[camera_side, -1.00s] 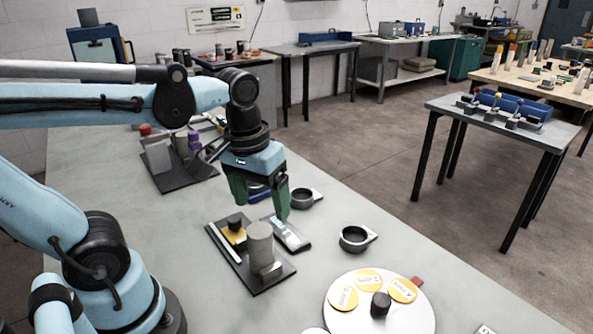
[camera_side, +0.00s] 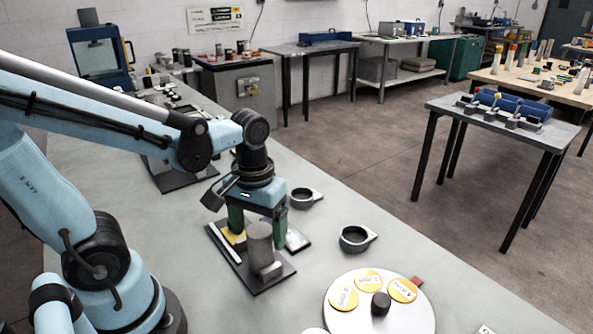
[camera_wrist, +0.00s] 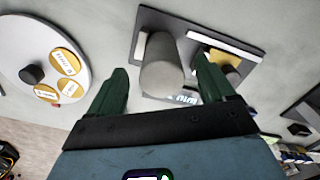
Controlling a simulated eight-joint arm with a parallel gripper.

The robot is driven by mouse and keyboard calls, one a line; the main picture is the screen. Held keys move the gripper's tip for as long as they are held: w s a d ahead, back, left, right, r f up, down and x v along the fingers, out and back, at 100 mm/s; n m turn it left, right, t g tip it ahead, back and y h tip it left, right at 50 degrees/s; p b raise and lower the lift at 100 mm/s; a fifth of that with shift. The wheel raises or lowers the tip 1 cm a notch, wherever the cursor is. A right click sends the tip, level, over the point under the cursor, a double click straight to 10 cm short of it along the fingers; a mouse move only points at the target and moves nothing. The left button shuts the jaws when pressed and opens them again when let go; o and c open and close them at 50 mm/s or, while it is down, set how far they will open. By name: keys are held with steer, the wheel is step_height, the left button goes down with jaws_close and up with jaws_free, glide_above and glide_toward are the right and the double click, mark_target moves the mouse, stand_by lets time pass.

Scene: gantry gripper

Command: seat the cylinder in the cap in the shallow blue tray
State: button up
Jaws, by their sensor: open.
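A plain grey cylinder (camera_side: 260,243) stands upright on a dark plate (camera_side: 272,284). My gripper (camera_side: 258,230) is open and empty, pointing down, with one green finger on each side of the cylinder's upper part in the side view. In the wrist view the cylinder (camera_wrist: 163,68) shows between the fingertips (camera_wrist: 161,62), with gaps on both sides. I cannot tell how far down the fingers reach around it. No cap in a shallow blue tray can be made out; my gripper covers the spot behind it.
A small grey block (camera_side: 271,271) and a yellow piece (camera_side: 234,237) sit on the plate close to the cylinder. Two dark ring holders (camera_side: 303,199) (camera_side: 355,239) lie to the right. A white round disc (camera_side: 345,322) with yellow labels stands in front. Bare bench lies between them.

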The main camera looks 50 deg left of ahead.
steer(key=f, duration=0.3)
steer(key=shift+w+a+f, duration=0.1)
steer(key=shift+w+a, duration=0.05)
steer(key=shift+w, duration=0.1)
steer(key=shift+f, duration=0.85)
steer(key=shift+c, duration=0.5)
steer(key=c, duration=1.4)
